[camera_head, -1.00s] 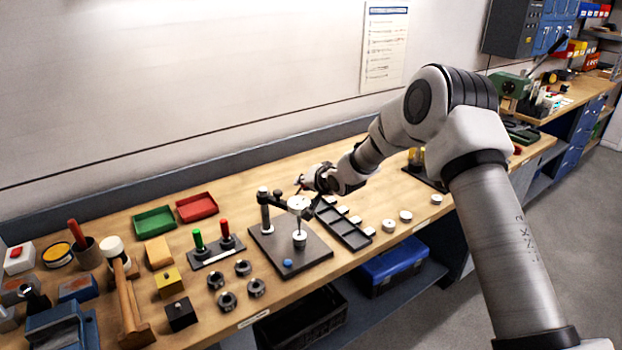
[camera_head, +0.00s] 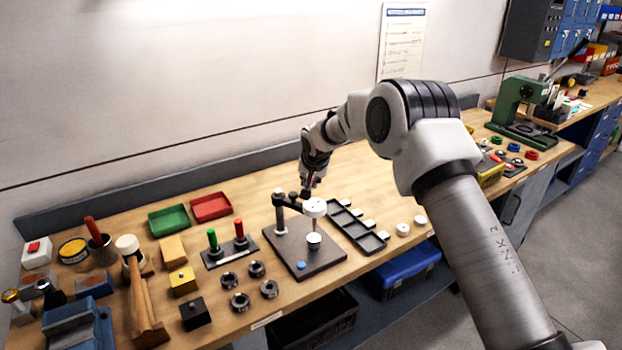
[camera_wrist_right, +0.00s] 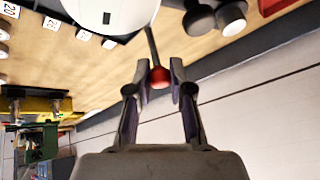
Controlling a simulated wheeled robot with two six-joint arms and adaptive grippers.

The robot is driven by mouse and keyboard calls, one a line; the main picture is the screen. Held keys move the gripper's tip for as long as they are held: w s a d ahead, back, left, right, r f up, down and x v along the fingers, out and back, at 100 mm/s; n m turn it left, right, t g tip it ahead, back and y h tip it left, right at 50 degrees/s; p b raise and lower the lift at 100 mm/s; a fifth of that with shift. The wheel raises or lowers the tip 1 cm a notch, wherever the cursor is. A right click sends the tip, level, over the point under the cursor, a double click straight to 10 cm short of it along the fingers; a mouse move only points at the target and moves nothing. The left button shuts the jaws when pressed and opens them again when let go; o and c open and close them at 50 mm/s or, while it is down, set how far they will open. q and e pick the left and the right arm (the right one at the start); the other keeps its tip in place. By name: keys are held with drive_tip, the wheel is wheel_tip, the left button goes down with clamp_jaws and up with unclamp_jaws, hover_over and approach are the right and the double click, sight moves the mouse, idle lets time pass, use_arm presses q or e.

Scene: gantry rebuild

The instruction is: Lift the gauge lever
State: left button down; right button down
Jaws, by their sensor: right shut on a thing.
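The dial gauge (camera_head: 315,207) is a white round head on a dark arm and post (camera_head: 279,212), above a dark base plate (camera_head: 325,256). In the right wrist view the gauge (camera_wrist_right: 115,12) fills the top edge, and its thin dark lever (camera_wrist_right: 152,45) ends in a red knob (camera_wrist_right: 159,78). My right gripper (camera_wrist_right: 159,72) has its two fingers on either side of this knob, shut on it. In the head view my right gripper (camera_head: 306,190) points down just behind the gauge and hides the lever. My left gripper is not in view.
A light round part (camera_head: 314,241) stands under the gauge, near a blue button (camera_head: 301,266). A segmented dark tray (camera_head: 352,230) lies to the right. Red (camera_head: 211,207) and green (camera_head: 169,219) trays and a mallet (camera_head: 140,290) are on the left.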

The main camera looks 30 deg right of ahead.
drive_tip(key=shift+s+f, duration=0.1)
drive_tip(key=shift+f, duration=0.05)
drive_tip(key=c, duration=1.1)
unclamp_jaws()
drive_tip(key=shift+o, duration=0.3)
drive_tip(key=shift+w, duration=0.2)
drive_tip(key=v, duration=1.1)
drive_tip(key=shift+s+a+r, duration=0.15)
drive_tip(key=shift+s+r, duration=0.1)
drive_tip(key=shift+r, duration=0.1)
